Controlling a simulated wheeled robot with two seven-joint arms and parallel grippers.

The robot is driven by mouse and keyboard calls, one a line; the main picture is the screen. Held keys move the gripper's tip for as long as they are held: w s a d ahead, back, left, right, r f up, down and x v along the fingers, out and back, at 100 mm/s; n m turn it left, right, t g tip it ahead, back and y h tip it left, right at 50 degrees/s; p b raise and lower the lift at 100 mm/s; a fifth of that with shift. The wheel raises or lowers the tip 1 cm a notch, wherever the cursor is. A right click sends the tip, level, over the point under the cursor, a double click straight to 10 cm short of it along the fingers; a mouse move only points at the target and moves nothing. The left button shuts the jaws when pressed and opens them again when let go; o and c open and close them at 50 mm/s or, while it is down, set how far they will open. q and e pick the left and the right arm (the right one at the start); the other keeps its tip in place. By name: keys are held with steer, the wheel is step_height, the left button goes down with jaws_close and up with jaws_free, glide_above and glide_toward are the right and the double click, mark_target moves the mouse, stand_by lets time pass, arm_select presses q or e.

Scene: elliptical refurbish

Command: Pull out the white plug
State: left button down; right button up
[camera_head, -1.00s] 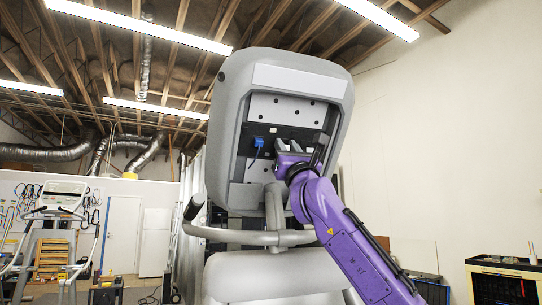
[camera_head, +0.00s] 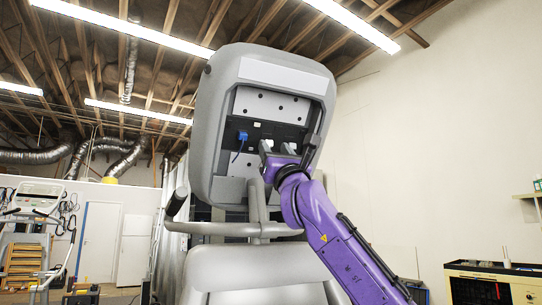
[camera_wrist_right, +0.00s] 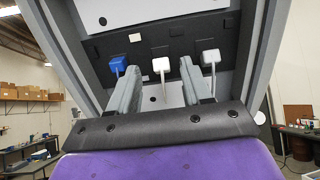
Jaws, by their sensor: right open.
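In the right wrist view a white plug (camera_wrist_right: 161,66) sits in the dark socket strip, with its white cable hanging down. My right gripper (camera_wrist_right: 158,77) is open, its two grey fingers pointing at the strip, one on each side of this plug and its cable. A blue plug (camera_wrist_right: 117,65) is to the left, outside the fingers. A second whitish plug (camera_wrist_right: 210,58) is to the right, beyond the right finger. In the head view the right gripper (camera_head: 279,148) is at the console back and the blue plug (camera_head: 242,136) shows left of it. My left gripper is not in view.
The plugs are inside the recessed back of a grey elliptical console (camera_head: 214,110). Its raised rim surrounds the opening. Grey handlebars (camera_head: 235,229) stand just below. A cart (camera_head: 495,283) is at the far right.

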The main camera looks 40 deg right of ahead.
arm_select(q)
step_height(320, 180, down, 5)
steer(key=b, duration=0.3)
arm_select(e)
steer(key=v, duration=0.6)
steer(key=shift+s+f, duration=0.15)
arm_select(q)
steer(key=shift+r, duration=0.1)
